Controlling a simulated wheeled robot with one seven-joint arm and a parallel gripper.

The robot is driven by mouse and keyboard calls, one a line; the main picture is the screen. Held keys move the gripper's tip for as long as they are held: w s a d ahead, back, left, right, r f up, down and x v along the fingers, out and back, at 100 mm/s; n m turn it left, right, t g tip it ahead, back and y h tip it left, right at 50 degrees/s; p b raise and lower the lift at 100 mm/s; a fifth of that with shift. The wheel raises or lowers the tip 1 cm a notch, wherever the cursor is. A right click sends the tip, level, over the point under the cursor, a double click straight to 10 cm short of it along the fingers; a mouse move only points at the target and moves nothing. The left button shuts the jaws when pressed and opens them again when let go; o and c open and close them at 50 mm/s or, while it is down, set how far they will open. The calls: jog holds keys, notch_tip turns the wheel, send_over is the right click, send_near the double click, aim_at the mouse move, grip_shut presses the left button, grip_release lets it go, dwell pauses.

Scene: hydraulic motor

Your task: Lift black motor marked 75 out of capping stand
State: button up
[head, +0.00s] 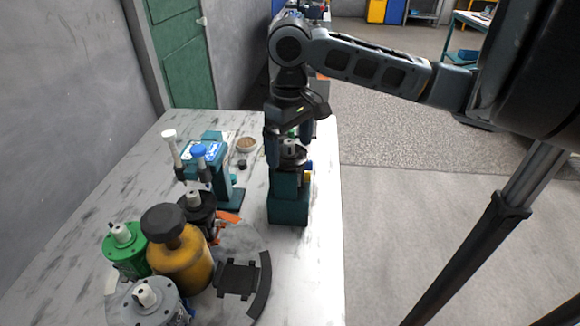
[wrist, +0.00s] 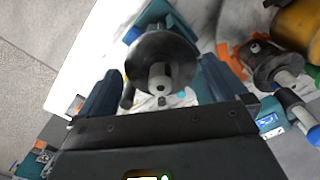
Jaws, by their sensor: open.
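A black motor (wrist: 150,47) with a pale shaft stands in a teal stand (head: 288,206), which I take for the capping stand. The motor's top (head: 293,150) also shows in the head view, partly hidden by my fingers. No number can be read on it. My gripper (head: 290,150) is above the stand and points down. In the wrist view my gripper (wrist: 161,88) is open, with one dark finger on each side of the motor. A gap seems to show between the fingers and the motor; contact cannot be told.
Left of the stand are a second dark motor (head: 198,210), a yellow cylinder (head: 180,265) with a black knob, a green motor (head: 125,250) and a grey motor (head: 150,305). A teal device (head: 208,160) with white and blue knobs and a small bowl (head: 247,144) stand behind.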

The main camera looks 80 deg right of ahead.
jog(key=shift+f, duration=0.55)
jog(key=shift+r, duration=0.1)
jog(key=c, duration=1.8)
